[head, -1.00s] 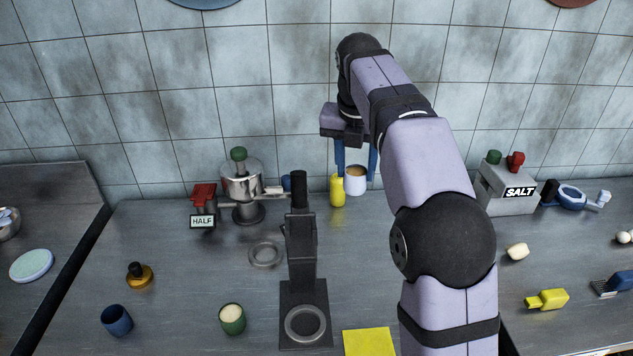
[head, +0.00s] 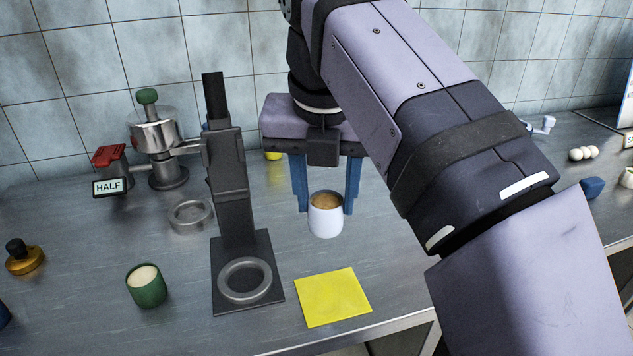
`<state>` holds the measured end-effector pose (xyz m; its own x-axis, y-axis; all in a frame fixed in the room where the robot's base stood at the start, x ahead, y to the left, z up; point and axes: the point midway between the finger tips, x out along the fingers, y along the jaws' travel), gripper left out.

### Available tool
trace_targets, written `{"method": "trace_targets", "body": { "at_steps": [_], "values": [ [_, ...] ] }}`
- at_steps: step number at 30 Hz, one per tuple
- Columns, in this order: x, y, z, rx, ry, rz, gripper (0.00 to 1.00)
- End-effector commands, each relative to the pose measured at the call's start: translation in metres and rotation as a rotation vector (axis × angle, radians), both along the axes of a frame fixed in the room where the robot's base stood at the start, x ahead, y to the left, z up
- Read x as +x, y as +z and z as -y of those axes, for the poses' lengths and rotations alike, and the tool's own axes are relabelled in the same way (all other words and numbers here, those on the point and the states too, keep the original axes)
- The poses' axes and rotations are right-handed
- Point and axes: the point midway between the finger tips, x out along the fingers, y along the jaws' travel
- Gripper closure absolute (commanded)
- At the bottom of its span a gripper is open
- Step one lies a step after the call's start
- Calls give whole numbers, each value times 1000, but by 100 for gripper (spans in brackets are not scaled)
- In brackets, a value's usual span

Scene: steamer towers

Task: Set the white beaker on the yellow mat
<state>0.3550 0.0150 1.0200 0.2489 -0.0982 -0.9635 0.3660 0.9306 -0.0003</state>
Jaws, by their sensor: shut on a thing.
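The white beaker (head: 325,220) holds something brown and is upright between the two blue fingers of my gripper (head: 326,194). My gripper is shut on it. The beaker is behind the yellow mat (head: 334,297) in the head view and looks raised above the counter, though its exact height is hard to tell. The yellow mat lies flat and bare near the counter's front edge.
A black stand (head: 236,190) with a ring on its base is just left of the mat. A green cup (head: 146,286) stands further left. A metal ring (head: 190,215) and a steel pot (head: 157,135) by a HALF sign (head: 108,187) are behind. A yellow object (head: 273,156) shows behind my gripper.

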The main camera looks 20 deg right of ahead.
Motion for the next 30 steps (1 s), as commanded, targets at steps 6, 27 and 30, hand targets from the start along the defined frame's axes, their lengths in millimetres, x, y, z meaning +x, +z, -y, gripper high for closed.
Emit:
{"method": "trace_targets", "body": {
  "at_steps": [6, 27, 30],
  "values": [
    [-33, -27, -2, 1, 18, 4, 100],
    [-47, -33, -2, 1, 26, 1, 100],
    [-47, -36, -2, 1, 26, 1, 100]
  ]
}}
